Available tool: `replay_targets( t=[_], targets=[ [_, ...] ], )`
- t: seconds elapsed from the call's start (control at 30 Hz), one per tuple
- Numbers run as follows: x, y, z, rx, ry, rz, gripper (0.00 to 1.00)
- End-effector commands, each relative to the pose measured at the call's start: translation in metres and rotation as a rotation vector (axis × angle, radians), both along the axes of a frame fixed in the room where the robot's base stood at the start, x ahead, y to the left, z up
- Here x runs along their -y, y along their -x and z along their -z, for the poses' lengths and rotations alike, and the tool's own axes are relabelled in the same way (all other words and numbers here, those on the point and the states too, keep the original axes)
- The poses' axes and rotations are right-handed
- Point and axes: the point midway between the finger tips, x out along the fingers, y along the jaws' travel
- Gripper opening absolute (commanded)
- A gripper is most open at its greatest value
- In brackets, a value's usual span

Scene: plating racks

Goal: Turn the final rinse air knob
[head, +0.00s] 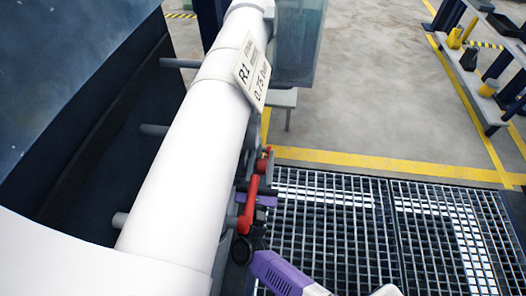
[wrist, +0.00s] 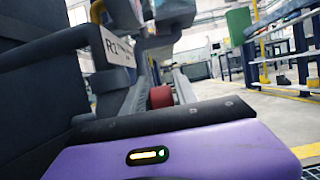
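In the head view, red parts (head: 249,200) show beside the white pipe, with a smaller red part (head: 264,160) farther along. My gripper (head: 258,172) is low beside the pipe there, small and partly hidden. No label naming the final rinse air knob is readable.
A thick white pipe (head: 195,150) runs along the left, with a tag (head: 252,75) marked R1. Dark grating (head: 335,230) covers the floor at right. A shelf rack (head: 480,75) stands at the far right. Open floor (head: 370,100) lies beyond the yellow line.

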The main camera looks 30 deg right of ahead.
Motion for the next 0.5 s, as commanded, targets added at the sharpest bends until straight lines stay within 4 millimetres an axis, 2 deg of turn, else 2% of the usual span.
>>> replay_targets(
  t=[0.2, 0.5],
  targets=[
    [0.0097, -0.0124, -0.0059, -0.001, 0.000, 0.001, 0.35],
    [0.0105, -0.0140, -0.0069, -0.001, 0.001, 0.000, 0.35]
  ],
)
